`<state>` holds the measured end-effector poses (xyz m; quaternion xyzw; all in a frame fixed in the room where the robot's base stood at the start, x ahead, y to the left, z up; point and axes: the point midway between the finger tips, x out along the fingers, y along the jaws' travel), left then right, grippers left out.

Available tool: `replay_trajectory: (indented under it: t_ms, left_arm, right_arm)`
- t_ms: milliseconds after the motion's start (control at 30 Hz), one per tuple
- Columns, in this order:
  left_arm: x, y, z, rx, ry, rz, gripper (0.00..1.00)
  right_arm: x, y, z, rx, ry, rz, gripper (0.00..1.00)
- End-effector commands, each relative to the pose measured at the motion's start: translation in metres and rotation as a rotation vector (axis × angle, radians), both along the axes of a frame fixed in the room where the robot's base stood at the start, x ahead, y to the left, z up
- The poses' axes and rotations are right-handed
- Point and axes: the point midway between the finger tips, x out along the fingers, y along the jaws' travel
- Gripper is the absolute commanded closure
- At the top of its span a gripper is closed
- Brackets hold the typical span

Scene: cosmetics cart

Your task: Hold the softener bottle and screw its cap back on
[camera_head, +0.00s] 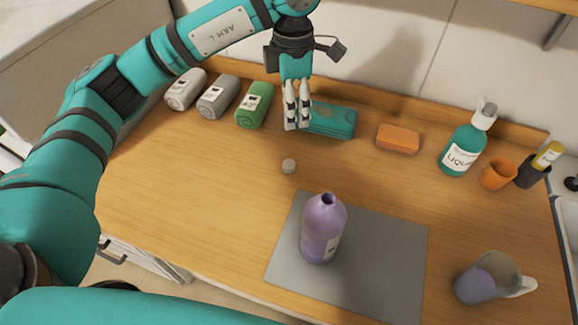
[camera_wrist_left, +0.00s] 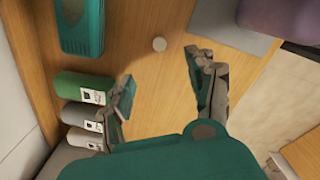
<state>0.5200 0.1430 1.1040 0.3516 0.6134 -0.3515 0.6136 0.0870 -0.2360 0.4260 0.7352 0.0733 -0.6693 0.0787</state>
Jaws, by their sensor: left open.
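The purple softener bottle (camera_head: 322,232) stands upright and uncapped on the grey mat (camera_head: 385,262) in the head view. Its side also shows at the top right of the left wrist view (camera_wrist_left: 285,18). A small pale round cap (camera_head: 289,166) lies on the wooden top, behind and left of the bottle. The cap also shows in the left wrist view (camera_wrist_left: 159,44), beyond the fingertips. My left gripper (camera_head: 298,126) is open and empty, pointing down above the counter behind the cap; its fingers spread wide in the wrist view (camera_wrist_left: 165,75). My right gripper is not seen.
Grey, white and green rolls (camera_head: 254,105) lie at the back left. An orange block (camera_head: 398,138), teal pump bottle (camera_head: 462,150), orange cup (camera_head: 499,174) and clear jug (camera_head: 482,278) stand right.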

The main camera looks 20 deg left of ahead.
Motion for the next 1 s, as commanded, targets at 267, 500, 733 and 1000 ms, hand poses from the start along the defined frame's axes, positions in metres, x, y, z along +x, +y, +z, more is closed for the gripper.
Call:
replay_trajectory:
  t_ms: [267, 500, 733, 1000]
  left_arm:
    - [-0.001, 0.0, -0.011, 0.001, 0.004, 0.001, 0.43]
    - [-0.001, 0.001, -0.061, 0.002, 0.007, 0.001, 0.43]
    - [-0.001, 0.001, -0.105, 0.001, 0.005, 0.001, 0.43]
    - [0.0, 0.001, -0.122, 0.001, -0.001, 0.0, 0.43]
  right_arm:
    - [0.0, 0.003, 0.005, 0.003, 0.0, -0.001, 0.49]
    - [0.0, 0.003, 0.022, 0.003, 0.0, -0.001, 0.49]
    - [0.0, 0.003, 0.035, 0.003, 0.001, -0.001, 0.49]
    - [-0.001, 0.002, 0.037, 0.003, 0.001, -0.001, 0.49]
